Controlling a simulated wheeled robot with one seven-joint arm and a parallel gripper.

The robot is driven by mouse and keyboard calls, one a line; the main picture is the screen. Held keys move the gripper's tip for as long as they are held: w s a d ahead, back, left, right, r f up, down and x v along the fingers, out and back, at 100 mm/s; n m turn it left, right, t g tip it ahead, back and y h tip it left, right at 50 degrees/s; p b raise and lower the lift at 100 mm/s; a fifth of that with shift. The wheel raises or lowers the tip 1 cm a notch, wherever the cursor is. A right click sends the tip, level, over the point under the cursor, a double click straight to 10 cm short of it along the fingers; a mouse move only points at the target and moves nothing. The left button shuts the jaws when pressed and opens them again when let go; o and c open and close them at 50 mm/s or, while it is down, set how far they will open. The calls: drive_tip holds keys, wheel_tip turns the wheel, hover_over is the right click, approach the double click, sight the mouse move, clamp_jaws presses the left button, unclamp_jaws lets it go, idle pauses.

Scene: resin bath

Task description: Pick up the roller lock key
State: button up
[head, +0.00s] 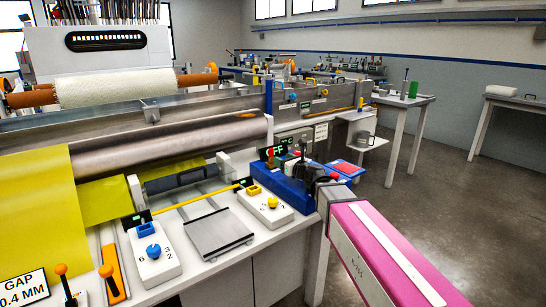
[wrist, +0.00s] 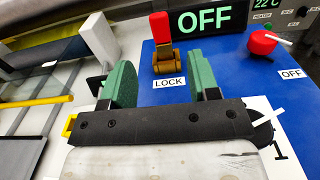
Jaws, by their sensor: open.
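The roller lock key (wrist: 162,40) has a red grip and a brass-coloured lower part. It stands on the blue panel (wrist: 222,62), just above the LOCK label (wrist: 168,82). In the head view its red grip (head: 270,153) shows small beside my gripper (head: 291,163). In the wrist view my gripper (wrist: 165,72) is open, with one green finger left of the key and one right of it. Nothing is between the fingers that I can see them touching. The key appears beyond the fingertips, but its exact distance is hard to tell.
A red knob (wrist: 262,41) sits right of the key by another OFF label. The dark OFF display (wrist: 212,20) rises behind. White control boxes with a yellow knob (head: 272,202) and a blue knob (head: 153,250) stand left. The steel roller (head: 170,140) lies behind.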

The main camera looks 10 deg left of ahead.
sight(272, 154)
drive_tip(key=x, duration=1)
drive_tip(key=shift+w+a+f, duration=0.1)
drive_tip(key=shift+w+a, duration=0.1)
drive_tip(key=shift+w, duration=0.15)
drive_tip(key=c, duration=1)
